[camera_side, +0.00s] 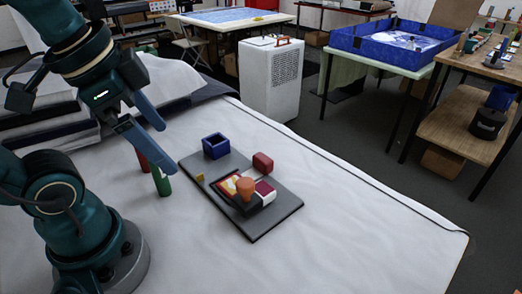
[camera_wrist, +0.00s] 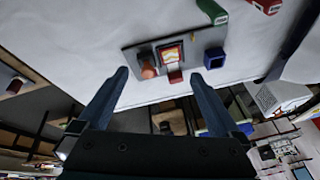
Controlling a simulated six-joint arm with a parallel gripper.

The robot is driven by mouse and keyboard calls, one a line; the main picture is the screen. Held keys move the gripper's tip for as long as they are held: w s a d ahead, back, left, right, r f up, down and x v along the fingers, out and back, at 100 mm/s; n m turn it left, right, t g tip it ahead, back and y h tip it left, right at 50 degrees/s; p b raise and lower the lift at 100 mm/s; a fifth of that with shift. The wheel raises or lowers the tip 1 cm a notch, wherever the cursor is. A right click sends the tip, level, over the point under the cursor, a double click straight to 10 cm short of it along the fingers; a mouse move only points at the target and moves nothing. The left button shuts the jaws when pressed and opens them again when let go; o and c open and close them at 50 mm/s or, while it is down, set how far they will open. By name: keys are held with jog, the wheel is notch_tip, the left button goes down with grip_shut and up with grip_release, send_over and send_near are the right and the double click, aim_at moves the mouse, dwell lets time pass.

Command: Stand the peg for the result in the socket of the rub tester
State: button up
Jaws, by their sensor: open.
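Two pegs, one green (camera_side: 161,182) and one red (camera_side: 142,160), stand on the white table left of the dark grey tester board (camera_side: 262,226). They also show at the top of the wrist view, green (camera_wrist: 212,9) and red (camera_wrist: 268,5), with pale marks on them. An open blue square socket (camera_side: 215,146) sits at the board's far left corner, and shows in the wrist view (camera_wrist: 214,58). My gripper (camera_side: 166,150) is open and empty, above the table near the pegs. One finger partly hides the red peg in the side view.
The board carries an orange rounded knob (camera_side: 245,187), a yellow-and-red film patch (camera_side: 227,184), a red-and-white block (camera_side: 265,192) and a small yellow piece (camera_side: 200,177). The table (camera_side: 370,235) right of the board is clear.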

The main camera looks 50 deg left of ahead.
jog(key=f+n, duration=0.1)
jog(key=f, duration=0.1)
jog(key=d+f+n, duration=0.1)
jog(key=shift+w+d+f, duration=0.1)
jog(key=shift+d+f, duration=0.1)
jog(key=shift+f, duration=0.2)
jog(key=shift+w+f+n+t, duration=0.15)
jog(key=shift+w+n+t, duration=0.25)
jog(key=shift+n, duration=0.3)
jog(key=shift+c, duration=0.3)
jog(key=shift+w+r+n, duration=0.2)
jog(key=shift+w+n, duration=0.05)
jog(key=shift+n, duration=0.05)
jog(key=c, duration=0.4)
